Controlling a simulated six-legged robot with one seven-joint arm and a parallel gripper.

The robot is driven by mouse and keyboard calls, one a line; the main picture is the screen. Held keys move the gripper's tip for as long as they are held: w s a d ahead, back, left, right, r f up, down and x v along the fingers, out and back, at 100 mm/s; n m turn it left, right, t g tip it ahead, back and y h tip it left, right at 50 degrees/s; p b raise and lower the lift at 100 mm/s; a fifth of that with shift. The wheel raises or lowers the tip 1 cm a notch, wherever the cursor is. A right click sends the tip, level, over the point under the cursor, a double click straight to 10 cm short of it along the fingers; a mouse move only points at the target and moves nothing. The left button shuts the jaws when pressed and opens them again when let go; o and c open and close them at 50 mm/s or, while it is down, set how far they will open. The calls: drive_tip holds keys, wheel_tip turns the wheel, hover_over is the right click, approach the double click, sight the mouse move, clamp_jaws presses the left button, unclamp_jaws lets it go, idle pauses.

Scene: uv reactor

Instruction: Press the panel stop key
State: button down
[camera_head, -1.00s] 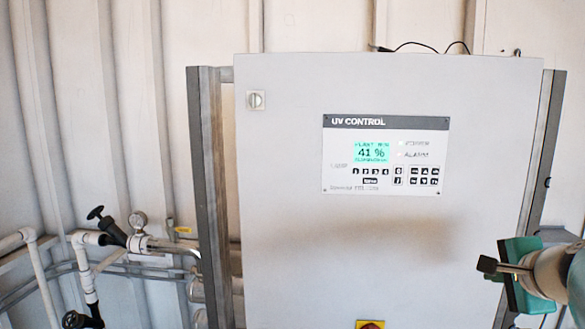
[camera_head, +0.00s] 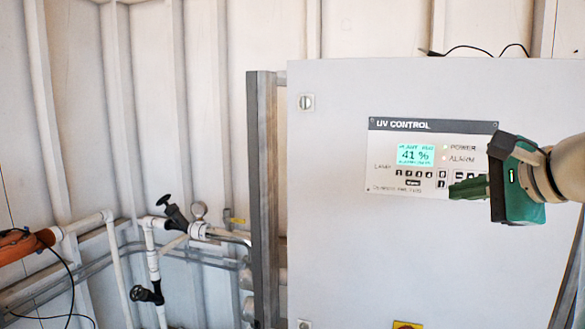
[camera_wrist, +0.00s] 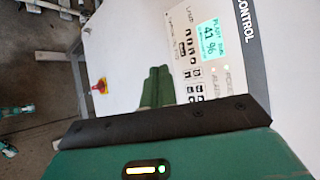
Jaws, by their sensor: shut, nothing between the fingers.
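The UV CONTROL panel (camera_head: 382,180) is a white plate with a dark header on a grey cabinet. Its lit screen (camera_head: 415,155) reads 41 %, with small black keys (camera_head: 414,173) below. In the head view my gripper (camera_head: 454,190) is in front of the panel's lower right part, and it hides some of the keys there. I cannot read which key is the stop key, nor tell whether the fingertips touch the panel.
The grey cabinet (camera_head: 350,250) fills the right side, with a dark upright post (camera_head: 262,200) at its left edge. A red and yellow knob (camera_head: 407,325) sits low on the door. White pipes with black valves (camera_head: 175,213) stand to the left.

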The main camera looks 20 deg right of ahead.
sight(443, 174)
drive_tip(key=shift+w+d+f, duration=0.1)
drive_tip(key=shift+w+d, duration=0.75)
drive_tip(key=shift+w, duration=0.4)
drive_tip(key=shift+w+d+r, duration=0.1)
drive_tip(key=shift+w+d, duration=0.75)
drive_tip(key=shift+w, duration=0.45)
drive_tip(key=shift+w+d+f, duration=0.1)
drive_tip(key=shift+w+d, duration=0.75)
drive_tip(key=shift+w, duration=0.4)
drive_tip(key=shift+w+d, duration=0.25)
drive_tip(key=shift+w, duration=0.1)
drive_tip(key=shift+w+d, duration=0.15)
drive_tip(key=shift+s+a, duration=0.45)
drive_tip(key=shift+s, duration=0.1)
